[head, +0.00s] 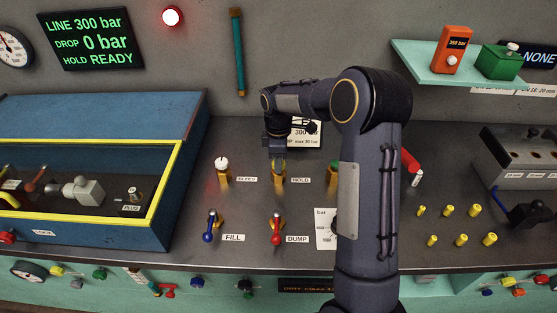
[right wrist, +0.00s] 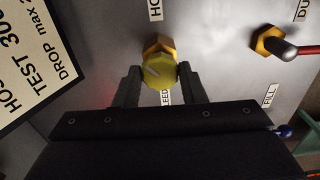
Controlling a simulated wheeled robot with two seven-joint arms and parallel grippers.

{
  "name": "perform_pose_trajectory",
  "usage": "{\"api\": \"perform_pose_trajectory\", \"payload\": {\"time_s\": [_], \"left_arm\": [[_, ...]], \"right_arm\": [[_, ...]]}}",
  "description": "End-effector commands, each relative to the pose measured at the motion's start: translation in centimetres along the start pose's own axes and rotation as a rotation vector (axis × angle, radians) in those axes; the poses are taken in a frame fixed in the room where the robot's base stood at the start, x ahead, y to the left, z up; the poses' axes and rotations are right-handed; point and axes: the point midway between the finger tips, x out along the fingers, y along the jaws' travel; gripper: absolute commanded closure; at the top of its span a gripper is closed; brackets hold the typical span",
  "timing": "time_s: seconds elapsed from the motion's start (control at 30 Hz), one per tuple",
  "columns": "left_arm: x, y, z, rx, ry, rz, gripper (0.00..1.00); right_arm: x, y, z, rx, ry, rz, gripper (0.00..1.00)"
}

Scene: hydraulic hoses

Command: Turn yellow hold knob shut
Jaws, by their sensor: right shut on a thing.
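The yellow hold knob (right wrist: 158,72) sits on its brass fitting in the right wrist view, on the sloped grey panel. My right gripper (right wrist: 158,84) has one finger on each side of the knob and is shut on it. In the head view the hold knob (head: 279,166) shows just under my right gripper (head: 278,158), left of the HOLD label (head: 301,180). My right arm hides part of the panel to the right. My left gripper is not in view.
The white bleed knob (head: 222,163) is left of the hold knob. Below are the blue fill lever (head: 209,232) and red dump lever (head: 276,234). A blue box with a yellow rim (head: 165,180) stands at left. The screen (head: 92,39) reads LINE 300 bar, DROP 0 bar, HOLD READY.

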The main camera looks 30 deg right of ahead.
Motion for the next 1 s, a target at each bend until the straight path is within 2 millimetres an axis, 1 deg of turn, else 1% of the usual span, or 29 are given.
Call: {"api": "perform_pose_trajectory", "payload": {"time_s": [0.3, 0.6, 0.8, 1.0], "left_arm": [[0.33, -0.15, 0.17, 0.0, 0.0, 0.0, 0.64], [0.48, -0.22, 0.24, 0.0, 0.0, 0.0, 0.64], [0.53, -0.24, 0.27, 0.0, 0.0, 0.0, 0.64], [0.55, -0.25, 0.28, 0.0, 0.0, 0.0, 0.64]], "right_arm": [[-0.06, 0.05, 0.01, 0.301, 0.0, 0.002, 0.86], [-0.09, 0.05, 0.0, 0.555, 0.001, 0.002, 0.86], [-0.11, 0.07, 0.02, 0.675, 0.0, 0.003, 0.86], [-0.12, 0.07, -0.01, 0.748, 0.001, 0.002, 0.86]]}}
